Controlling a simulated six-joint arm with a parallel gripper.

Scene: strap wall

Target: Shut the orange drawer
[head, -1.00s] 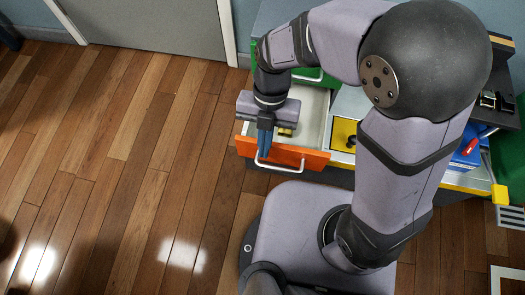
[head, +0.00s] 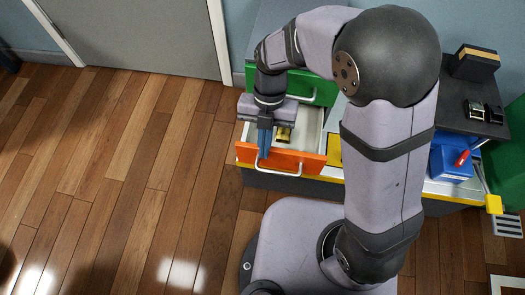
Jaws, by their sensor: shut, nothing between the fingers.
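The orange drawer (head: 302,161) is pulled out from the cabinet, with its orange front towards me and a white handle (head: 284,171) on that front. Its pale inside (head: 309,124) shows, with a small yellow and dark item (head: 285,133) in it. My gripper (head: 264,154) points down with its blue fingers shut and empty. It is at the left part of the drawer front; I cannot tell whether the fingers touch it. My arm hides part of the cabinet to the right.
A green drawer front (head: 310,91) is behind the orange drawer. A blue box (head: 450,163) with a red item stands on the right of the counter. A dark shelf (head: 462,103) holds a black and yellow box (head: 475,62). Wood floor at left is clear.

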